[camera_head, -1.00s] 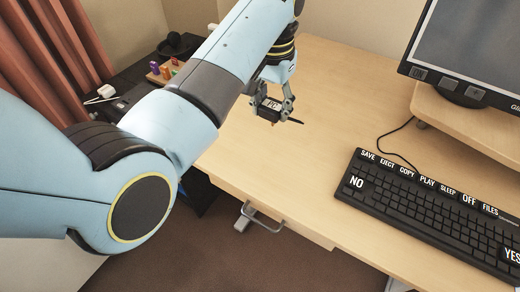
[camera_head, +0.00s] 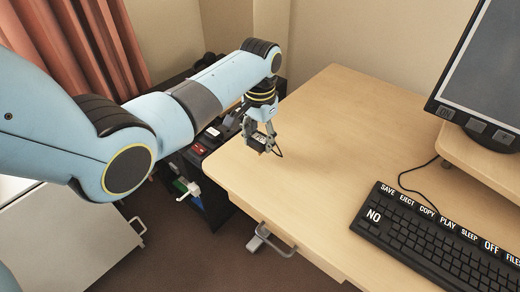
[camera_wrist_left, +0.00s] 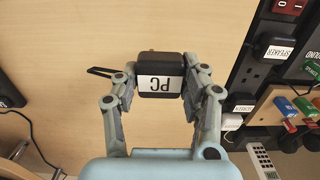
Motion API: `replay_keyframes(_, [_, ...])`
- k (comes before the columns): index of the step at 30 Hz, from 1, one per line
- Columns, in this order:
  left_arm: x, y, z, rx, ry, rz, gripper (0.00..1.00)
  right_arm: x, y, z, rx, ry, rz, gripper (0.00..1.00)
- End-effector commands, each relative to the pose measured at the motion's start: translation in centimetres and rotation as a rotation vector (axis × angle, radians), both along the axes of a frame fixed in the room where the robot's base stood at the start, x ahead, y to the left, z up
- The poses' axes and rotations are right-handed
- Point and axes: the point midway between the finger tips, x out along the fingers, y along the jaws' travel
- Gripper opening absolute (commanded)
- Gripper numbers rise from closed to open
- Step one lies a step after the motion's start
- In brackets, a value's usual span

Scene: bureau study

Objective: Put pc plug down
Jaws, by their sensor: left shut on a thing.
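My left gripper (camera_head: 262,143) is over the near-left part of the wooden desk (camera_head: 320,140), close to its left edge. It is shut on the pc plug, a small black block. In the left wrist view, the pc plug (camera_wrist_left: 160,83) sits between the two fingertips (camera_wrist_left: 162,82), with its white "PC" label facing the camera upside down. A thin dark piece sticks out beside it. The wood lies behind the plug; whether the plug touches it I cannot tell. My right gripper is out of view.
A black keyboard (camera_head: 440,240) and a monitor (camera_head: 485,75) stand on the desk's right. Left of the desk is a dark low unit (camera_head: 207,150). In the left wrist view, labelled black plugs (camera_wrist_left: 270,46) and coloured pegs (camera_wrist_left: 285,106) lie right. The desk's middle is clear.

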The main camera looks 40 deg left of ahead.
Motion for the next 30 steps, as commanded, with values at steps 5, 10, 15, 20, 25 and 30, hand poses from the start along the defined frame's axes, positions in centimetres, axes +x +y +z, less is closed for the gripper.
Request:
replay_keyframes(5, [-0.1, -0.1, -2.9, -0.001, 0.003, 0.000, 0.15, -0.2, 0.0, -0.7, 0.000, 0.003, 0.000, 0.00])
replay_keyframes(10, [0.0, -0.1, -3.6, 0.000, 0.000, -0.001, 0.15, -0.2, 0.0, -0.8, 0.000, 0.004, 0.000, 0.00])
replay_keyframes(15, [-0.1, -0.1, -3.6, 0.000, 0.001, -0.001, 0.15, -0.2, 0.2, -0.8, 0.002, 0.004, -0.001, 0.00])
replay_keyframes(20, [-0.1, -0.1, -3.9, 0.000, 0.002, -0.001, 0.48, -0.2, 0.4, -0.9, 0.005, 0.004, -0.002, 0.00])
replay_keyframes(25, [-0.1, -0.1, -3.9, 0.000, 0.002, 0.000, 0.66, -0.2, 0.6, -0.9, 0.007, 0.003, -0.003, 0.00])
replay_keyframes(30, [-0.1, -0.1, -3.9, 0.000, 0.002, 0.000, 0.66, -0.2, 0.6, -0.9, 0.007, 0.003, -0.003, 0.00])
